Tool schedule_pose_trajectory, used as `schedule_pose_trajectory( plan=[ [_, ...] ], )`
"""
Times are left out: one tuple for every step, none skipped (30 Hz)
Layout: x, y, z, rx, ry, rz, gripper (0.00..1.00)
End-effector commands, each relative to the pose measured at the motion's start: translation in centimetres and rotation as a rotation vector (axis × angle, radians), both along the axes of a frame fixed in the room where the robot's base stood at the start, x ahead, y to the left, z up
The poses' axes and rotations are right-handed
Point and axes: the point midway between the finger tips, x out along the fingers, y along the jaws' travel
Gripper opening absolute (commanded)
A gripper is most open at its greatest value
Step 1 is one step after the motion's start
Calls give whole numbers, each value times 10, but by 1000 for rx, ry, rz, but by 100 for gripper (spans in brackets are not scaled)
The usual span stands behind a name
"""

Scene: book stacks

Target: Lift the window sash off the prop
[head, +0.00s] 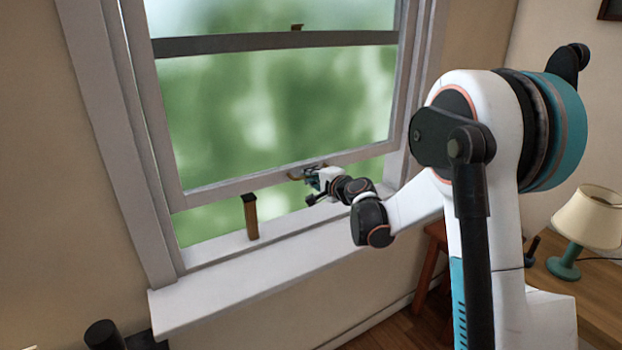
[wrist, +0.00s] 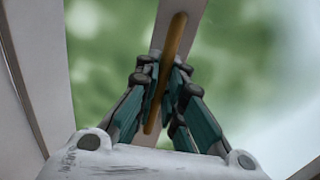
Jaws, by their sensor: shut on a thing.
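The white-framed lower window sash (head: 225,188) is raised above the sill, with an open gap under its bottom rail. A wooden prop (head: 251,218) with a dark top stands upright on the sill under the left part of the rail. Its top is at or very near the rail's lower edge; I cannot tell whether they touch. My gripper (head: 311,177) is at the middle of the rail, shut on the brass sash handle (head: 294,177). In the wrist view the handle (wrist: 174,45) runs between the closed fingers (wrist: 163,75). The fingers hide part of it.
The white sill (head: 225,290) is clear apart from the prop. A small latch (head: 297,27) sits on the dark upper rail. A lamp (head: 588,222) stands on a wooden table at the right. A dark object (head: 104,335) is at the lower left.

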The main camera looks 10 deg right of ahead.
Motion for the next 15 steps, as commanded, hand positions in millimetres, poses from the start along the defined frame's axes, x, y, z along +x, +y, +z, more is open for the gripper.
schedule_pose_trajectory(
  plan=[
    [0,0,17,1,-1,-2,0],
    [0,-1,23,1,-2,-2,0],
    [0,-1,33,2,-1,-2,0],
    [0,-1,40,2,-1,-2,0],
    [0,-1,47,2,-1,-2,0],
    [0,-1,55,2,-1,-2,0],
    [0,-1,61,2,-1,-2,0],
    [0,-1,67,2,-1,-2,0],
    [0,-1,72,2,-1,-3,0],
    [0,-1,76,2,-1,-3,0],
    [0,-1,78,2,-1,-3,0],
    [0,-1,79,2,-1,-3,0],
    [0,-1,79,2,-1,-3,0],
    [0,-1,79,2,-1,-3,0],
    [0,-1,79,1,-2,-3,0]
  ],
)
